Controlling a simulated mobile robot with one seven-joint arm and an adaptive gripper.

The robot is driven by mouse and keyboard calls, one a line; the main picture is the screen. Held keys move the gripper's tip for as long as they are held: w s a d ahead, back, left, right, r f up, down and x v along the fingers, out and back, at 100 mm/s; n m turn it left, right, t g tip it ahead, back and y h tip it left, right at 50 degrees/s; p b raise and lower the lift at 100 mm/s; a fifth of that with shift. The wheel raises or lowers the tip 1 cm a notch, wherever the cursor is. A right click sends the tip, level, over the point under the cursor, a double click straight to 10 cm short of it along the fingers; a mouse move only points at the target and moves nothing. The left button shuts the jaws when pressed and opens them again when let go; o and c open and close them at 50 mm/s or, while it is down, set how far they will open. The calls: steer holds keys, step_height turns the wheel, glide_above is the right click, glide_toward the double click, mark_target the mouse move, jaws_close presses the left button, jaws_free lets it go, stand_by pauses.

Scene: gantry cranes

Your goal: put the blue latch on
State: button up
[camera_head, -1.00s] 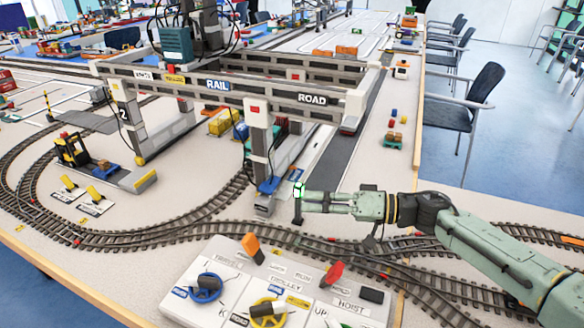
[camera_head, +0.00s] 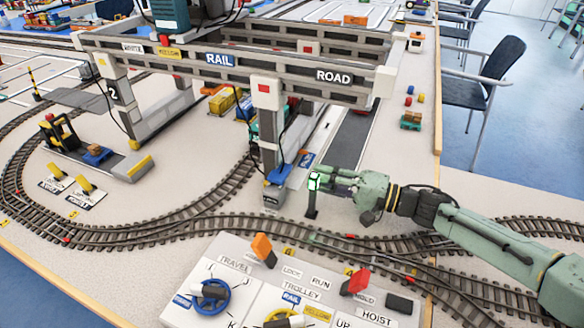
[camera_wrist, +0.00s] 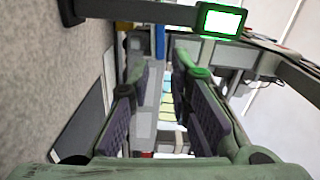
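The blue latch (camera_head: 279,175) is a small blue piece low on the near leg of the gantry crane (camera_head: 267,135), just above its grey foot. A blue strip (camera_wrist: 160,40) in the wrist view may be the same part. My gripper (camera_head: 322,180) is to the right of that leg, apart from the latch, behind or beside a dark post with a lit green-framed lamp (camera_head: 314,182). The lamp also shows at the top of the wrist view (camera_wrist: 221,21). In the wrist view my gripper's fingers (camera_wrist: 160,85) are apart with nothing between them.
A control panel (camera_head: 230,265) with blue and yellow knobs and orange and red levers stands in front. Curved rail track (camera_head: 185,228) runs between it and the crane. A toy forklift (camera_head: 62,140) is at left. Chairs (camera_head: 485,85) stand beyond the table's right edge.

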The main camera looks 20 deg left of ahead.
mark_target(280, 173)
steer(key=a+p, duration=0.1)
steer(key=a, duration=0.6)
steer(key=shift+w+a, duration=0.1)
steer(key=shift+a, duration=0.05)
steer(key=shift+c, duration=0.4)
jaws_close()
